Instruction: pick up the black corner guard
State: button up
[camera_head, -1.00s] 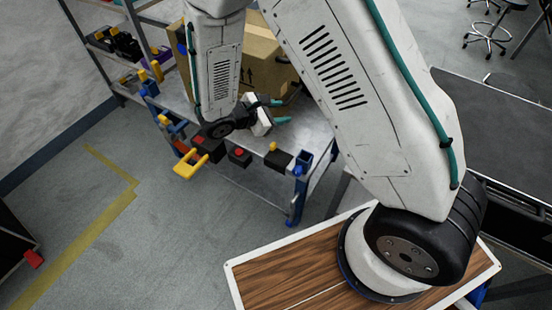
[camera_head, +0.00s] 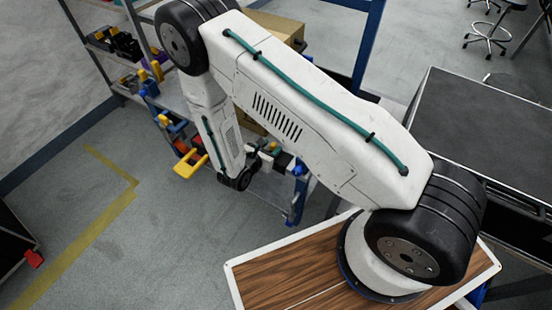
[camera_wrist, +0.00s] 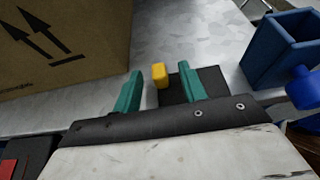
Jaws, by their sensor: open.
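In the wrist view, a flat black piece (camera_wrist: 213,78), which looks like the black corner guard, lies at the edge of a grey metal tabletop. A small yellow block (camera_wrist: 159,74) stands at its left side. My gripper (camera_wrist: 160,69) is open, with its two teal fingers apart. The yellow block and part of the black piece show between the fingers. The right finger covers some of the black piece. I cannot tell whether either finger touches it. In the head view, my arm hides most of this corner of the table.
A cardboard box (camera_wrist: 65,40) stands close on the left. A blue open post socket (camera_wrist: 283,50) with a blue knob (camera_wrist: 302,87) is on the right. In the head view, a yellow handle (camera_head: 190,164) sticks out from the table's front. The floor (camera_head: 160,240) before it is clear.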

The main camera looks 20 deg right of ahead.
jog(key=shift+x, duration=0.95)
jog(key=shift+c, duration=0.3)
grip_shut()
